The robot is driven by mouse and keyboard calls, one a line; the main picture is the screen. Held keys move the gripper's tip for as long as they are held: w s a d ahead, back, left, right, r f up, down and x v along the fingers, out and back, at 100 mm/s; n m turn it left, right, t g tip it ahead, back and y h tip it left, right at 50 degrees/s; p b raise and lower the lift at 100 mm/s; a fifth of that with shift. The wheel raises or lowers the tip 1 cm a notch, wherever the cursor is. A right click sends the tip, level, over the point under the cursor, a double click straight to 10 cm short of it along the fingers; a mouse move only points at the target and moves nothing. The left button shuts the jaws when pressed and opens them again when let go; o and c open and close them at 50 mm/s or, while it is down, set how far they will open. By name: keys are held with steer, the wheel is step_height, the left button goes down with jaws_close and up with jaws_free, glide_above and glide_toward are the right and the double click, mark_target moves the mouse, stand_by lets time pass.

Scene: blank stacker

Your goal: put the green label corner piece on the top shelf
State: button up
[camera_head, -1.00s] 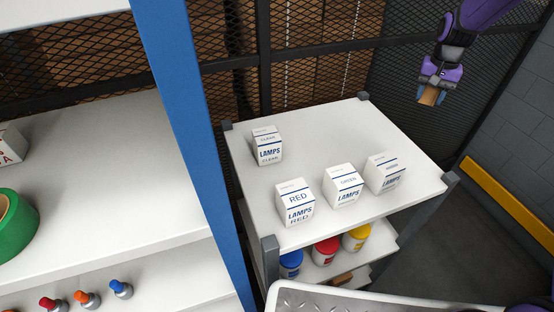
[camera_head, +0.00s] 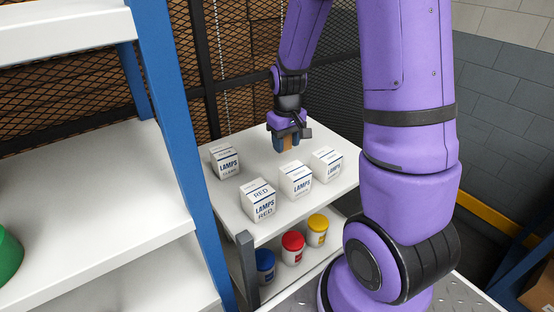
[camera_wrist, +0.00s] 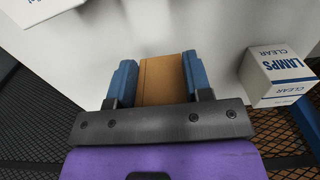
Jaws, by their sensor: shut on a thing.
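My gripper (camera_head: 288,140) is shut on a brown, cardboard-coloured piece (camera_wrist: 162,80), which shows between the two blue fingers in the wrist view. No green label shows on its visible face. In the head view the gripper points down over the back part of the white top shelf (camera_head: 223,198) of the small grey-posted unit, behind the lamp boxes. I cannot tell whether the piece touches the shelf.
On that top stand lamp boxes: CLEAR (camera_head: 225,162), RED (camera_head: 259,201), and two others (camera_head: 296,181) (camera_head: 327,165). Blue, red (camera_head: 292,246) and yellow tubs sit below. A blue-posted rack (camera_head: 170,130) stands left. A mesh wall is behind.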

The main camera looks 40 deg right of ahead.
steer(key=shift+s, duration=0.6)
glide_above(257, 145)
steer(key=shift+f, duration=2.6)
steer(key=o, duration=0.9)
steer(key=shift+f, duration=0.1)
